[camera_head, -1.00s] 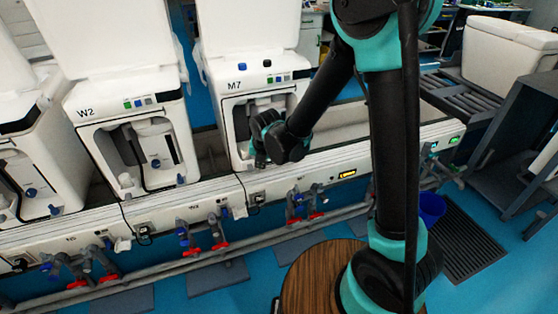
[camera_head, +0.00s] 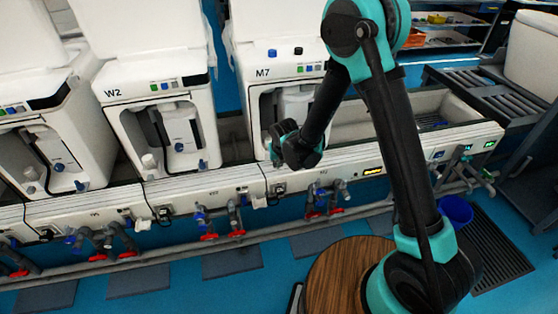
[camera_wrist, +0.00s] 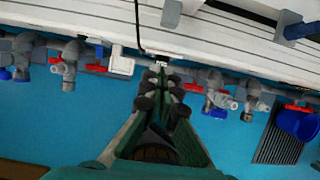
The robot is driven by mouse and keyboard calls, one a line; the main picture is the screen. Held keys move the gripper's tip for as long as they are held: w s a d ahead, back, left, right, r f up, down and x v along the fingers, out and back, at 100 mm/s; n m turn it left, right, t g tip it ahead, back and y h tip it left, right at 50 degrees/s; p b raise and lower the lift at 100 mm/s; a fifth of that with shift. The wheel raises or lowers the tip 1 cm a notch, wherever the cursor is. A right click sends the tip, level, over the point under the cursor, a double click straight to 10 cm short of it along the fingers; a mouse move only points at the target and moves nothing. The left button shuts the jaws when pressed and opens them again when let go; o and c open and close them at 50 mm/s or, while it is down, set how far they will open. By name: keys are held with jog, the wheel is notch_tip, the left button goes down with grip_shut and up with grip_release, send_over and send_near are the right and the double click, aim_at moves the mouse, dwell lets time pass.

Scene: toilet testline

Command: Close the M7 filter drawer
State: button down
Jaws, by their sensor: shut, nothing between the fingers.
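The M7 unit (camera_head: 262,88) is a white machine with a recessed front bay, right of the middle machine W2 in the head view. My arm and wrist cover part of the bay, and I cannot tell which part in it is the filter drawer or how far it stands out.
The W2 machine (camera_head: 158,90) stands to the left. Below the bench front, pipes with red-handled valves (camera_head: 322,212) run along the line. A round wooden top (camera_head: 345,275) is beside my arm. A blue bucket (camera_head: 455,210) stands on the right. Blue floor is open in front.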

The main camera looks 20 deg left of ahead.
jog(key=shift+w+a+f, duration=0.4)
jog(key=shift+w+a, duration=0.05)
jog(key=shift+w, duration=0.25)
jog(key=shift+w+a+f, duration=0.45)
jog(key=shift+w, duration=0.25)
jog(key=shift+w+a+f, duration=0.4)
jog(key=shift+w+a, duration=0.05)
jog(key=shift+w, duration=0.25)
